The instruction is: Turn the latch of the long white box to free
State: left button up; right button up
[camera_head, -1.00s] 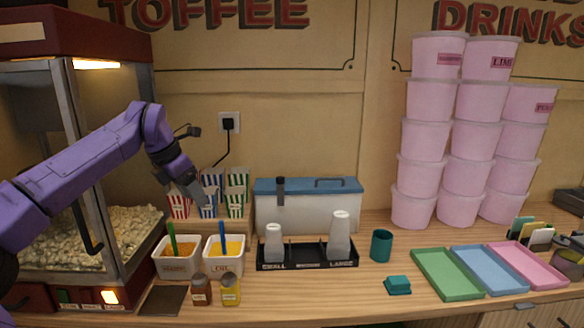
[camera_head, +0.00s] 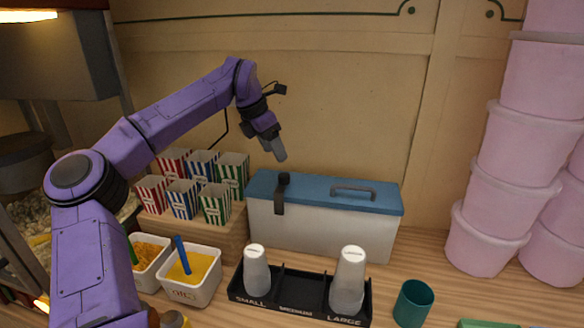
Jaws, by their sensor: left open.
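The long white box (camera_head: 322,227) with a blue lid (camera_head: 310,187) stands against the back wall in the head view. A dark handle (camera_head: 353,191) is on the lid's right half. The dark latch (camera_head: 280,198) is near the box's left end, running from the lid's edge down over the front. My left gripper (camera_head: 279,154) points down just above and slightly left of the latch, apart from it in the picture. It is open and empty. Its fingers overlap in this view, and the depth gap to the latch is hard to judge. My right gripper is not in view.
A black cup tray (camera_head: 298,294) with two stacks of white cups stands before the box. Striped popcorn boxes (camera_head: 183,200) stand on a wooden step to its left. A teal cup (camera_head: 413,303) is front right; pink tubs (camera_head: 490,210) are stacked at right.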

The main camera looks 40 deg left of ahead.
aim_at(283, 176)
pick_arm(q)
jog(key=p+x, duration=0.2)
jog(key=x, duration=0.5)
jog(key=shift+f, duration=0.45)
jog(key=shift+w+f, duration=0.1)
jog(key=shift+f, duration=0.25)
jog(key=shift+r, duration=0.1)
jog(key=c, duration=1)
